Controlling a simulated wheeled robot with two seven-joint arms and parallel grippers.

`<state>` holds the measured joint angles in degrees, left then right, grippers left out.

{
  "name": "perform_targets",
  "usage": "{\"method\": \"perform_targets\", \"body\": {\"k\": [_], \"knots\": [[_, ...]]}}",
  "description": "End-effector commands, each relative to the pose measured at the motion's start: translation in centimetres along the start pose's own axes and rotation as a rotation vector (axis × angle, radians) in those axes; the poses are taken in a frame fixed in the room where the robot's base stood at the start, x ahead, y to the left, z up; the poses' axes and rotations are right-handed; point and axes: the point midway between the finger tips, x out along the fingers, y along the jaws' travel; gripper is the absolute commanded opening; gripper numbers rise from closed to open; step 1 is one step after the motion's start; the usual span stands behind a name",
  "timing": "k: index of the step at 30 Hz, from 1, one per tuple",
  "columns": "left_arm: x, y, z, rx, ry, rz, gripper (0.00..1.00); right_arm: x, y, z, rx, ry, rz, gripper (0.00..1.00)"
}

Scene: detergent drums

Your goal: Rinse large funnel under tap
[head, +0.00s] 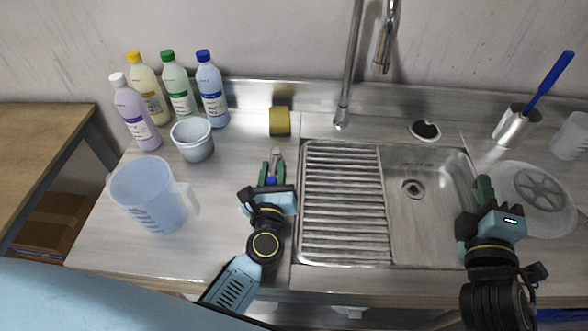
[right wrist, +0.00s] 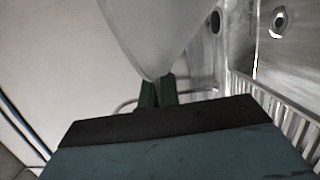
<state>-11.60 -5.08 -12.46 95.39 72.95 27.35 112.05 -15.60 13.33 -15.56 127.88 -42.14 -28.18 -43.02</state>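A large translucent white funnel (head: 550,218), seen as a wide round shape with a grey spoked pattern inside, is right of the sink in the head view. My right gripper (head: 484,188) is at its left edge. In the right wrist view the fingers (right wrist: 155,88) close on the edge of the pale funnel wall (right wrist: 155,30). The tap (head: 347,70) rises behind the sink, its spout (head: 386,45) hanging over the back. My left gripper (head: 272,170) is over the left counter with its fingers apart. A small blue and grey object shows between them; I cannot tell whether they touch it.
The steel sink has a ribbed drainboard (head: 342,205) and a basin (head: 425,225). Several bottles (head: 175,88), a small bucket (head: 193,140), a measuring jug (head: 150,195) and a sponge (head: 279,122) stand left. A steel cup (head: 512,127) with a blue-handled tool (head: 550,80) stands at right.

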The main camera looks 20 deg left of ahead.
Motion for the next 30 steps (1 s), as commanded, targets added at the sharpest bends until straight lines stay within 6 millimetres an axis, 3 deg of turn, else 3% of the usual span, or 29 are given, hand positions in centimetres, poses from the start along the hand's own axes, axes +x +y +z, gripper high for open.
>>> {"method": "perform_targets", "body": {"k": [13,24,30], "knots": [[-0.9,-0.1,-0.2,0.001,0.002,-0.003,0.32,0.0,-0.1,0.1,0.000,-0.002,0.000,0.00],[-8.2,0.0,-0.3,0.001,0.004,-0.003,0.32,0.0,-1.3,0.1,0.000,-0.002,0.000,0.00],[-11.1,-0.1,-0.1,0.001,0.001,-0.004,0.32,0.0,-1.7,0.1,0.000,-0.002,0.000,0.00]]}}
